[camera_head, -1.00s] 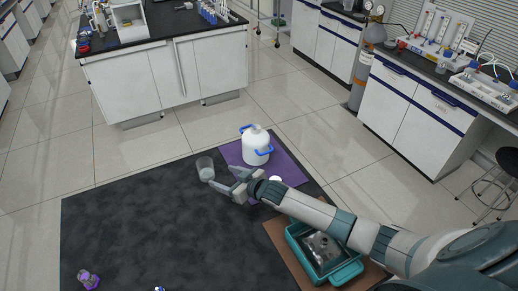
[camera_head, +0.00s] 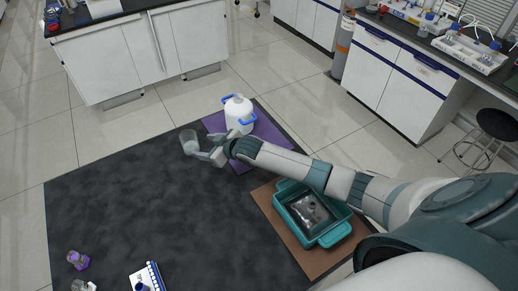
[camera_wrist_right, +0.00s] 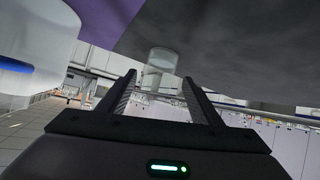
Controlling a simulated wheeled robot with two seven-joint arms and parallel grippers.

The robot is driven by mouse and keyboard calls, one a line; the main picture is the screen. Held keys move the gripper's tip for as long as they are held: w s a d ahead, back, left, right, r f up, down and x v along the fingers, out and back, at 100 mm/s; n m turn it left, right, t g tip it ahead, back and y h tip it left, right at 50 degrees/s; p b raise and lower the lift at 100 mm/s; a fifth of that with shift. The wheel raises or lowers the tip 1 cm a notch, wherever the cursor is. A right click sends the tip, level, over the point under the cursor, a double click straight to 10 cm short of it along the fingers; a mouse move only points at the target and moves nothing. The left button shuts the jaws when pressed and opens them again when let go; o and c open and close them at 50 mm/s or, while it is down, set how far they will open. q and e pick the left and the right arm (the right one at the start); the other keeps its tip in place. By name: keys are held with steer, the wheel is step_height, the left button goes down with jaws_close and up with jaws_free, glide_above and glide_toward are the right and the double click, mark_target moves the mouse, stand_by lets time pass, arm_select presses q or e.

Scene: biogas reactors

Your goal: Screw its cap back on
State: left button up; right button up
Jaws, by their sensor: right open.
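A white jug (camera_head: 238,117) with blue handles stands upright on a purple mat (camera_head: 268,131). It shows in part at the left of the right wrist view (camera_wrist_right: 35,45). I cannot make out whether its mouth is capped, and I see no loose cap now. My right gripper (camera_head: 207,147) is open and empty, to the left of the jug's foot. A clear beaker (camera_head: 189,142) stands just beyond its fingertips. In the right wrist view the beaker (camera_wrist_right: 161,62) appears between the open fingers (camera_wrist_right: 159,82), apart from them.
A teal tub (camera_head: 325,233) holding a grey metallic item stands on a brown mat (camera_head: 283,236). A purple-based flask (camera_head: 78,260) and a blue-and-white rack or pad (camera_head: 147,277) are at the front left. The dark mat's middle (camera_head: 130,200) is clear. Lab benches stand behind.

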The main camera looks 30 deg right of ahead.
steer(key=shift+w+a+f+n+g+h+b, duration=0.15)
steer(key=shift+w+n+g+h+b, duration=0.25)
steer(key=shift+w+n+g+b, duration=0.6)
steer(key=shift+n+g+b, duration=0.1)
steer(key=shift+n+g, duration=0.1)
steer(key=shift+d+r+n+g+h+b, duration=0.2)
steer(key=shift+n+g+h+b, duration=0.15)
steer(key=shift+n+g+b, duration=0.1)
steer(key=shift+d+r+n+g+h+b, duration=0.15)
steer(key=shift+r+n+g+h+b, duration=0.05)
steer(key=shift+n+g+h+b, duration=0.2)
steer(key=s+d+r+n+g+h+b, duration=0.6)
steer(key=s+d+r+n+g, duration=0.1)
steer(key=d+r, duration=0.3)
steer(key=shift+s+d+r+n+h, duration=0.35)
steer(key=shift+s+d+r+n, duration=0.1)
steer(key=shift+s+r, duration=0.35)
steer(key=shift+f, duration=0.1)
steer(key=p+x, duration=0.4)
steer(key=x, duration=0.7)
steer(key=shift+d+f, duration=0.1)
steer(key=shift+f, duration=0.45)
